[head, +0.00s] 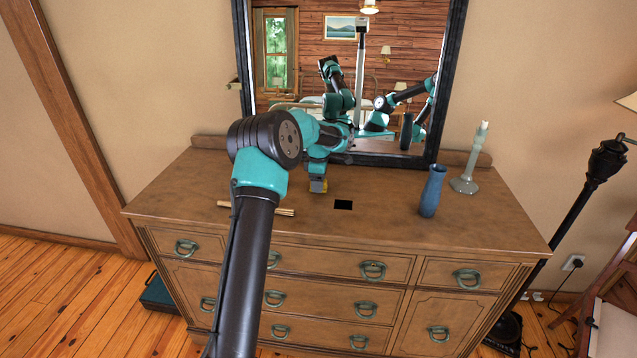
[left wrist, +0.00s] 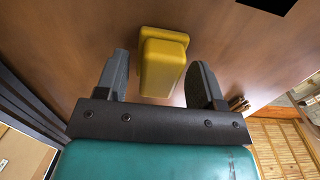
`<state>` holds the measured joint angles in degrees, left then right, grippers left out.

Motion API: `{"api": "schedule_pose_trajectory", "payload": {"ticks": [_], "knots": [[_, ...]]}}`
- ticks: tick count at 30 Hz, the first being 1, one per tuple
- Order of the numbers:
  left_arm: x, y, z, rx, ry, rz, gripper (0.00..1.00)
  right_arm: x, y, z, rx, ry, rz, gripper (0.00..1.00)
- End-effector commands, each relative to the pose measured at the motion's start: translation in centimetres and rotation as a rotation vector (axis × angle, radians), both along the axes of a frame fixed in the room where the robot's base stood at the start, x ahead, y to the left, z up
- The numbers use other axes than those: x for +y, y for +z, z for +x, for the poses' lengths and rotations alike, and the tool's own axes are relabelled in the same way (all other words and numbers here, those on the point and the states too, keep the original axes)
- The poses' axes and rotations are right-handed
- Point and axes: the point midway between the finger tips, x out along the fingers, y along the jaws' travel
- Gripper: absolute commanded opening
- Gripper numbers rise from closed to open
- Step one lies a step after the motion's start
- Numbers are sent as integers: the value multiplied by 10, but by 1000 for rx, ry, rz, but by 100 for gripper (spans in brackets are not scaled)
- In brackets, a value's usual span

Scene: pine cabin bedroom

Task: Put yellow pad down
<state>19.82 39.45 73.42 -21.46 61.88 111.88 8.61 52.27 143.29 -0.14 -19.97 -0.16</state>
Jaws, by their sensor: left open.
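The yellow pad (left wrist: 163,62) is a small block in the left wrist view, over the brown dresser top. It appears to rest on the wood. My left gripper (left wrist: 159,82) is open, with one finger on each side of the pad and a visible gap on both sides. In the head view my left gripper (head: 318,184) is low over the back middle of the dresser top. Only a sliver of the yellow pad (head: 325,185) shows there; the gripper hides the rest. My right gripper is not directly in view.
A black square (head: 343,205) lies on the dresser top (head: 385,217), right of the gripper. Thin wooden sticks (head: 285,212) lie in front. A blue vase (head: 432,191) and pale candlestick (head: 469,160) stand to the right. The mirror (head: 440,95) is close behind, reflecting my arms.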

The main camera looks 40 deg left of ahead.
Motion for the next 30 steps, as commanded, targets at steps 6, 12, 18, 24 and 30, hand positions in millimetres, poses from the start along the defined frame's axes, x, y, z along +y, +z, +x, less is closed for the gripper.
{"api": "schedule_pose_trajectory", "payload": {"ticks": [6,12,18,24,30], "knots": [[0,22,1,-4,0,1,62,0,0,0,0,0,0,43],[0,58,1,-4,1,0,62,0,0,0,0,0,0,43],[0,95,1,-4,0,1,62,0,0,0,0,0,0,43],[0,117,0,-2,0,0,62,0,0,0,0,0,0,43],[0,122,0,-1,0,1,62,0,0,0,0,0,0,43]]}}
